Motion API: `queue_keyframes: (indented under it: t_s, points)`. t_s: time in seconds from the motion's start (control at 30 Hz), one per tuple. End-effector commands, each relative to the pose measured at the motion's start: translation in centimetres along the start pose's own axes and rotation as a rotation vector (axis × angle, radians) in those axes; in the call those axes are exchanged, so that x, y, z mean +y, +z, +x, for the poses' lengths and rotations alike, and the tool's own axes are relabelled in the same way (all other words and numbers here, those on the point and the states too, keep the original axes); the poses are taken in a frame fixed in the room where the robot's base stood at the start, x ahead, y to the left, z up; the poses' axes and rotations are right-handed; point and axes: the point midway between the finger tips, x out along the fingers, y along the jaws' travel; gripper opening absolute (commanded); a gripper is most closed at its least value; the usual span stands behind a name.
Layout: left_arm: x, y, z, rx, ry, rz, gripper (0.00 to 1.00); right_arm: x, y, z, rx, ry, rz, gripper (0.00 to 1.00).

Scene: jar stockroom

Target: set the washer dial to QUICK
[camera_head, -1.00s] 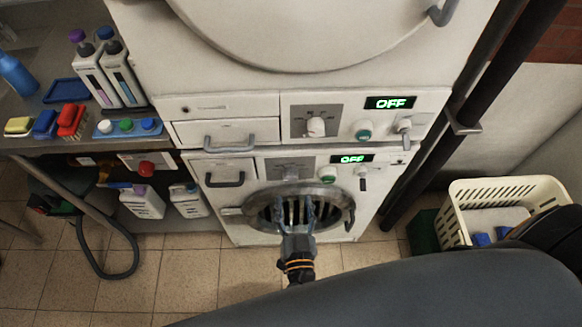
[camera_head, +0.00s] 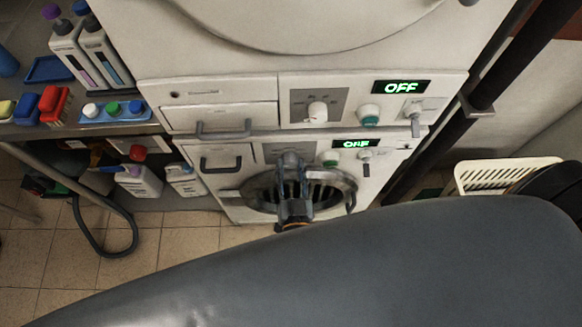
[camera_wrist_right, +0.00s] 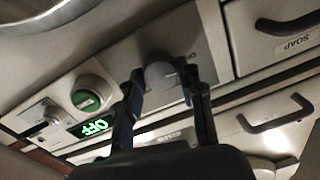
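The washer is the lower of two stacked white machines, with a round door (camera_head: 262,198) and a lit green display (camera_head: 352,144) that reads OFF. Its grey dial (camera_wrist_right: 163,72) sits on a grey panel in the right wrist view; the head view hides it behind my right gripper (camera_head: 290,160). In the right wrist view my right gripper (camera_wrist_right: 166,80) has its two dark fingers apart, one on either side of the dial. I cannot tell whether they touch it. The dial's setting is not readable. My left gripper is not in view.
The upper machine has a similar dial (camera_head: 317,112), a green button (camera_head: 368,114) and an OFF display (camera_head: 401,87). A soap drawer handle (camera_head: 221,162) is left of the washer dial. Bottles (camera_head: 88,55) stand on the left counter; a white basket (camera_head: 505,176) is at right.

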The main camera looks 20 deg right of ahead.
Motion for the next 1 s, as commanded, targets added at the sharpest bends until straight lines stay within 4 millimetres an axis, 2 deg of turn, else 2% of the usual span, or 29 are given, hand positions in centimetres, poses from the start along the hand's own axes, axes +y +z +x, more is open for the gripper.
queue_keyframes:
  t_s: [0.2, 0.47, 1.0]
  points:
    - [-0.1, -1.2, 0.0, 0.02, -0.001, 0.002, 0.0, 0.0, 0.0, 0.1, 0.0, 0.0, 0.005, 0.06]
    - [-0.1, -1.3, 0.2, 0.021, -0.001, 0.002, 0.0, 0.0, 0.1, 0.1, 0.004, 0.0, 0.083, 0.06]
    - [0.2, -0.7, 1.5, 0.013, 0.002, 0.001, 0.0, 0.0, 0.2, 0.1, 0.025, -0.004, 0.546, 0.06]
